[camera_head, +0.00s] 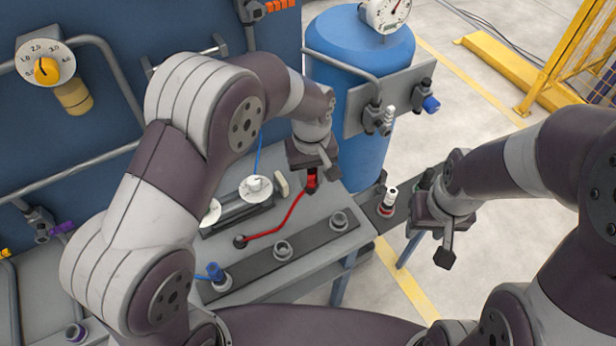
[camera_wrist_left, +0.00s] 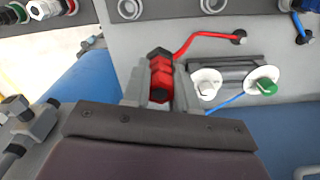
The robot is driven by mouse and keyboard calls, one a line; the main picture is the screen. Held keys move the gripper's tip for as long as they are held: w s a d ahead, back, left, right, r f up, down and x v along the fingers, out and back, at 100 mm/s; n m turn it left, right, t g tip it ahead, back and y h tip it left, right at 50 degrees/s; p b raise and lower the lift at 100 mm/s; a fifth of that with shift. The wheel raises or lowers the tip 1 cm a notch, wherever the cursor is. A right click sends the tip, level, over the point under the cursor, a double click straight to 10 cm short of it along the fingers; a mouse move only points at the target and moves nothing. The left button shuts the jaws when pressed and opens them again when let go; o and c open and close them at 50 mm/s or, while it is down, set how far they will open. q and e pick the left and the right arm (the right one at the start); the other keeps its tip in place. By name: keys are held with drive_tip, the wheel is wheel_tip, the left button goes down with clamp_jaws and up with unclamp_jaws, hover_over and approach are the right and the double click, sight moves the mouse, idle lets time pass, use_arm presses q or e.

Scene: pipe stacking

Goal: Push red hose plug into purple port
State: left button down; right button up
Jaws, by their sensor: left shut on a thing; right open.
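My left gripper (camera_head: 314,167) is shut on the red hose plug (camera_head: 311,180), above the right part of the grey bench. The left wrist view shows the red plug (camera_wrist_left: 160,72) between the two fingers. Its red hose (camera_head: 283,224) runs to a dark fitting on the bench and stays attached there. Another purple-ended fitting (camera_head: 63,228) sits on the blue panel at the left. I cannot tell which is the port. My right gripper (camera_head: 429,248) is open and empty, right of the bench.
A blue tank (camera_head: 350,75) with a gauge stands behind the bench. A dark strip (camera_head: 255,262) with several ports lies along the bench front, with a blue plug (camera_head: 215,272) at its left. White dials (camera_head: 256,188) sit behind. My left arm hides part of the panel.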

use_arm(q)
drive_tip(key=shift+r, duration=0.15)
wheel_tip(320, 180, up, 8)
drive_tip(key=p, duration=0.7)
